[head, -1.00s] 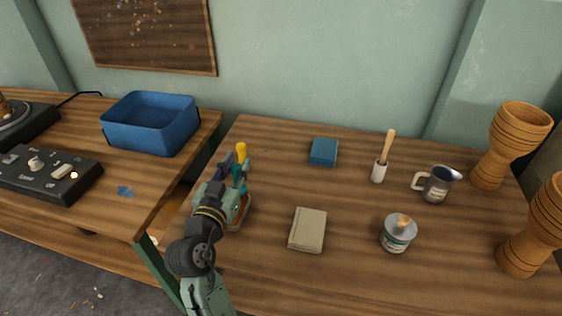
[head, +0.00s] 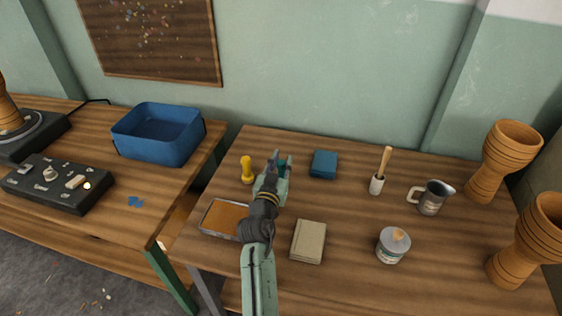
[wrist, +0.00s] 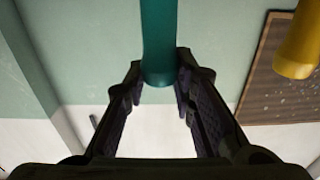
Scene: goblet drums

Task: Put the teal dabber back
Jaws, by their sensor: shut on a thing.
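My gripper (head: 277,163) is shut on the teal dabber (head: 284,164), over the middle-left of the table. In the wrist view the teal dabber (wrist: 158,40) is a smooth teal cylinder between the two fingertips. My gripper hides much of it in the head view, and I cannot tell how high it is held. A yellow dabber (head: 247,170) stands upright on the table just left of my gripper; its end also shows in the wrist view (wrist: 298,50). A shallow tray with an orange-brown inside (head: 226,218) lies left of my forearm, partly hidden by it.
A blue block (head: 324,164) lies just right of my gripper and a beige book (head: 308,242) nearer. Further right are a brush in a white holder (head: 377,184), a jug (head: 432,198), a tin (head: 393,245) and two goblet drums (head: 504,160). A blue bin (head: 158,134) stands on the left table.

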